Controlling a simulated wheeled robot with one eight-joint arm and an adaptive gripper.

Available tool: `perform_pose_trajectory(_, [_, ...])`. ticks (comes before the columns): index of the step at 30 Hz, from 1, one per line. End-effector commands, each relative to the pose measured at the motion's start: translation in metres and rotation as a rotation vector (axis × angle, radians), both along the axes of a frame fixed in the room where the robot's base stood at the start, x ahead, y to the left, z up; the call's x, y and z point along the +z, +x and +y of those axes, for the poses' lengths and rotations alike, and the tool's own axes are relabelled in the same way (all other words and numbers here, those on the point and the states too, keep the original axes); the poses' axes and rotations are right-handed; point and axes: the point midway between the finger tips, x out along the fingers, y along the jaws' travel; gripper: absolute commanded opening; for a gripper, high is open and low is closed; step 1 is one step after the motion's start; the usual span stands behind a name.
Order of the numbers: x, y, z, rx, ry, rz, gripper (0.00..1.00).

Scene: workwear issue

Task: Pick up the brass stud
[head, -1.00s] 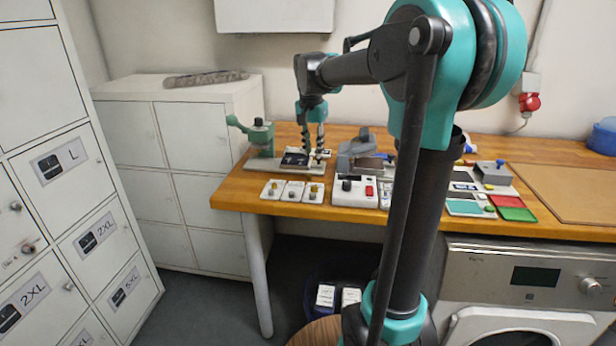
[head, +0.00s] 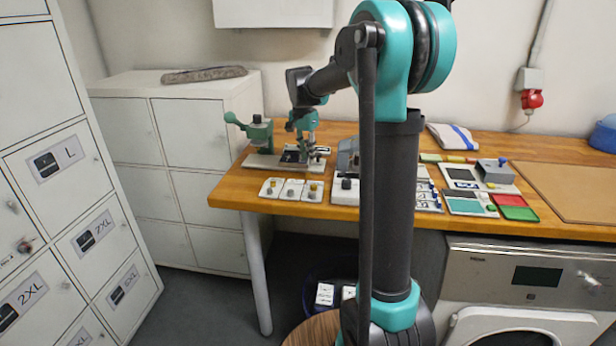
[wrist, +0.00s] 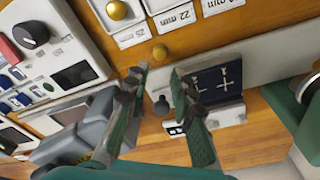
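The brass stud (wrist: 160,51) is a small round gold-coloured piece in the wrist view, on the wooden bench between the labelled white tiles (wrist: 172,20) and the grey press base. I cannot make it out in the head view. My gripper (wrist: 159,73) is open and empty. Its two fingertips are apart, with the stud just beyond the gap between them. In the head view my gripper (head: 306,150) points down over the bench by the dark marked plate (wrist: 220,85).
A larger brass knob (wrist: 117,10) sits on a white tile. A green hand press (head: 258,132) stands left of my gripper. A white control box with a black knob (wrist: 32,34) and a grey block (wrist: 85,130) are close by. Open wood (head: 235,190) shows at the bench's left front.

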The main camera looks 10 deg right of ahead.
Motion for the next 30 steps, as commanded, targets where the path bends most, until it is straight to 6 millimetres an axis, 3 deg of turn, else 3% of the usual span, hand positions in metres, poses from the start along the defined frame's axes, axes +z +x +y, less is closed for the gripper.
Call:
perform_pose_trajectory(7, [-0.017,-0.001,0.000,0.000,0.000,0.000,0.24])
perform_pose_trajectory(16, [-0.056,-0.002,0.000,0.000,0.001,-0.001,0.24])
perform_pose_trajectory(25, [-0.060,-0.002,0.000,0.000,0.001,-0.001,0.24])
perform_pose_trajectory(30, [-0.060,-0.002,0.000,0.000,0.001,-0.001,0.06])
